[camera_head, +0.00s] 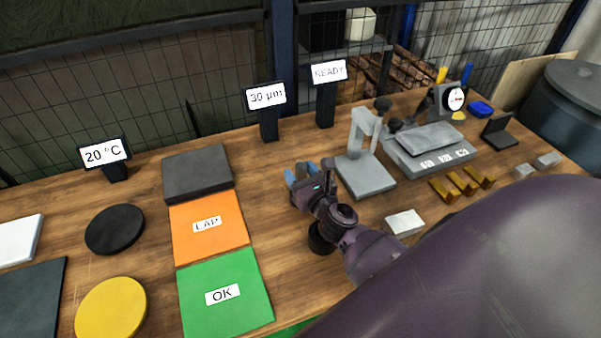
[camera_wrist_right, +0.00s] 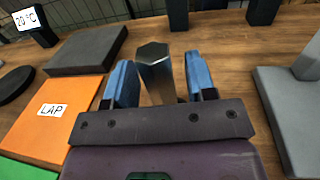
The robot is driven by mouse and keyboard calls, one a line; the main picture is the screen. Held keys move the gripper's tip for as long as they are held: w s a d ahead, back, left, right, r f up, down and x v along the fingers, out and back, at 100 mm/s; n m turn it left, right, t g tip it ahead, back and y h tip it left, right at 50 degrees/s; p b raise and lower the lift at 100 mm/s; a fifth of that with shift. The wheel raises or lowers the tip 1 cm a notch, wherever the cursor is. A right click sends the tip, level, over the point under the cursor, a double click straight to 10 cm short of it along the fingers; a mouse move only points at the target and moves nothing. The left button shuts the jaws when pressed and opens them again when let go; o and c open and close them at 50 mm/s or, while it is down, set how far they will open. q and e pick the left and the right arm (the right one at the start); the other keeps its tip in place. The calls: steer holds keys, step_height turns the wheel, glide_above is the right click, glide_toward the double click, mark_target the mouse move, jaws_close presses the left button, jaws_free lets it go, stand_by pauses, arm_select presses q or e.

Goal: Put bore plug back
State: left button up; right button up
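A grey metal post with a hexagonal top (camera_wrist_right: 156,72), which looks like the bore plug, stands between my right fingers in the right wrist view. It looks slightly tilted there, and its lower end is hidden behind the gripper. My right gripper (camera_head: 301,173) is low over the wooden table, right of the orange LAP pad. In the right wrist view its blue fingers (camera_wrist_right: 160,85) are apart on either side of the post, with narrow gaps showing. The gripper looks open around it. In the head view the post cannot be made out. My left gripper is not in view.
The orange LAP pad (camera_head: 208,227), green OK pad (camera_head: 225,293) and dark grey block (camera_head: 197,173) lie left of the gripper. A grey stand (camera_head: 365,178) is close on its right. The 30 µm sign (camera_head: 266,97) and READY sign (camera_head: 328,73) stand behind.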

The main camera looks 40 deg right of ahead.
steer(key=shift+r, duration=0.1)
steer(key=shift+r, duration=0.15)
steer(key=shift+s+a+b, duration=0.2)
steer(key=shift+s, duration=1.8)
steer(key=shift+s+a+b, duration=0.15)
steer(key=shift+s+a, duration=0.05)
steer(key=shift+s, duration=1.75)
steer(key=shift+s+a+b, duration=0.2)
steer(key=shift+s, duration=1.8)
